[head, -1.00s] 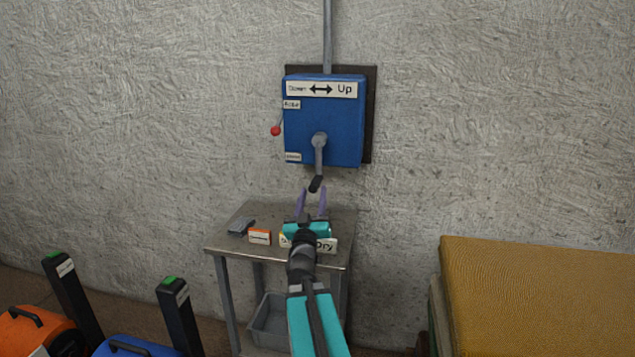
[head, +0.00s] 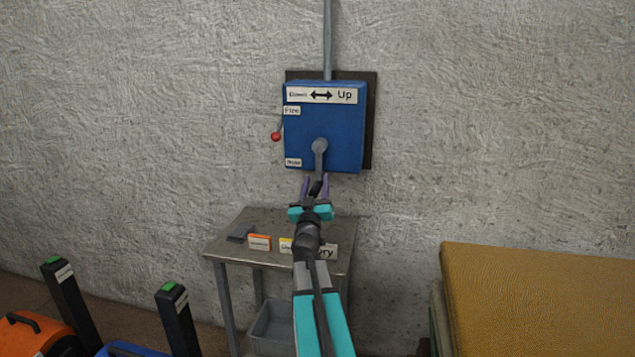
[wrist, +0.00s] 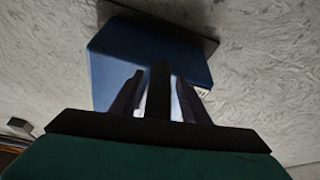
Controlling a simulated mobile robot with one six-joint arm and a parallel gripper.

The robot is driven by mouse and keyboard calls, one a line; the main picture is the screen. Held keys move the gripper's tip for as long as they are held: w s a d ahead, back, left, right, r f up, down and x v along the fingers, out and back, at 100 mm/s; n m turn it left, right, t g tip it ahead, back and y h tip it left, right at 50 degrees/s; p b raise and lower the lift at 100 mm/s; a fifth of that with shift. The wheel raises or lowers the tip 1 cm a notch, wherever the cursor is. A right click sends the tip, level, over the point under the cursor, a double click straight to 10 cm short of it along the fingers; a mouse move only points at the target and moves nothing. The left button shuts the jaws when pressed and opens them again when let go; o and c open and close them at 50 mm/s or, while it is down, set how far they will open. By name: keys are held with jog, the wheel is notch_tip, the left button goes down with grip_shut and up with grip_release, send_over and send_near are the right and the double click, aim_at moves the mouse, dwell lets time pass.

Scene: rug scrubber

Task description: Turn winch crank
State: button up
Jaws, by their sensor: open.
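The winch is a blue box (head: 340,118) on a dark backing plate on the wall, with a "Down ↔ Up" label at its top. Its grey crank (head: 319,158) hangs straight down from the hub, with a dark handle (head: 317,188) at the lower end. My gripper (head: 314,182) is open, its two purple fingers on either side of the handle. In the wrist view, the dark handle (wrist: 158,88) stands between the two fingers (wrist: 157,95), with gaps showing on both sides. The blue box (wrist: 143,55) is beyond.
A red-knobbed lever (head: 276,136) sticks out at the box's left. A metal table (head: 232,252) with small signs and a dark object stands below. A yellow-covered block (head: 540,300) is at right, and orange and blue machines at lower left. The wall around the box is clear.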

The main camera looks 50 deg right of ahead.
jog(key=shift+w+d+r, duration=0.15)
jog(key=shift+w+d, duration=0.05)
jog(key=shift+d, duration=0.1)
grip_shut()
jog(key=shift+w+d, duration=0.1)
jog(key=shift+d, duration=0.15)
jog(key=shift+a, duration=0.25)
